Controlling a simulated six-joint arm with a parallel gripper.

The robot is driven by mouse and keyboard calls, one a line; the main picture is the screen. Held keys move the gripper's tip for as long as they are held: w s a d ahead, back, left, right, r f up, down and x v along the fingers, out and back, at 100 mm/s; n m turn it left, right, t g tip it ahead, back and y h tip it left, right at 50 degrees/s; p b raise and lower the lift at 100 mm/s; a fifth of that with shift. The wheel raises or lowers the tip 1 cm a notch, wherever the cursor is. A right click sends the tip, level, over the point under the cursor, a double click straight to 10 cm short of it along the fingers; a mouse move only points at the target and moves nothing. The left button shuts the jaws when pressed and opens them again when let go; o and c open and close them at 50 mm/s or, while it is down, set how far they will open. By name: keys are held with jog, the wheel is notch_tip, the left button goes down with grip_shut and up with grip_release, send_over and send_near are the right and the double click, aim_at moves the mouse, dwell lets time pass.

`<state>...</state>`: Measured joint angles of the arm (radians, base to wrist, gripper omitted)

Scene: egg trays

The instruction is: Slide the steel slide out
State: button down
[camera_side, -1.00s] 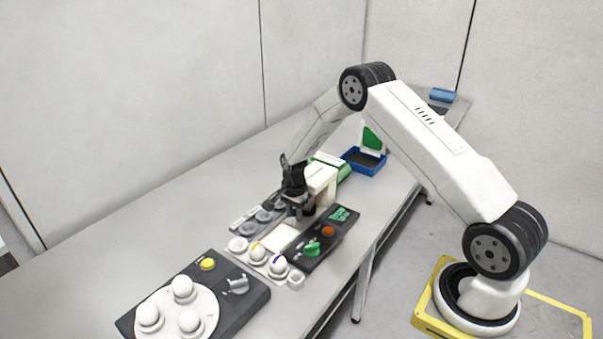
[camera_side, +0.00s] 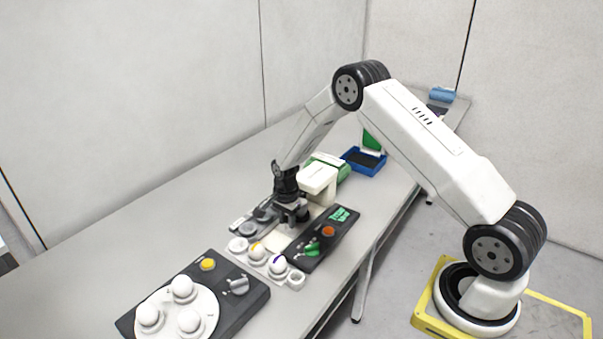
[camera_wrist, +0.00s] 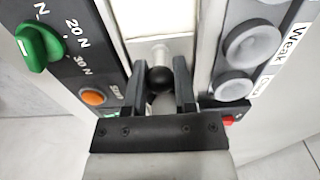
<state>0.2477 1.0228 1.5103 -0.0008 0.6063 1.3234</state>
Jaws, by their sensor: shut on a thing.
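My gripper (camera_wrist: 158,68) is shut on a black ball knob (camera_wrist: 160,79) in the wrist view, with one finger on each side. A short pale metal stem (camera_wrist: 158,53) runs from the knob to the frame of a bright white panel (camera_wrist: 156,18). I take the knob and stem as the steel slide's handle; how far the slide is out cannot be told. In the side view, my gripper (camera_side: 292,214) is low over the machine, in front of its white housing (camera_side: 317,178), and hides the knob.
A dark panel with a green knob (camera_wrist: 38,46) and an orange button (camera_wrist: 92,97) lies along one side, grey round knobs (camera_wrist: 250,45) along the other. White eggs in cups (camera_side: 258,252) sit in front. A dark unit with a white egg plate (camera_side: 172,327) stands front left. A blue box (camera_side: 366,169) is behind.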

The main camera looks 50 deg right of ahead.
jog(key=shift+a, duration=2.7)
jog(key=shift+c, duration=2.3)
grip_release()
jog(key=shift+r, duration=0.1)
jog(key=shift+r, duration=2.95)
notch_tip(320, 180, up, 8)
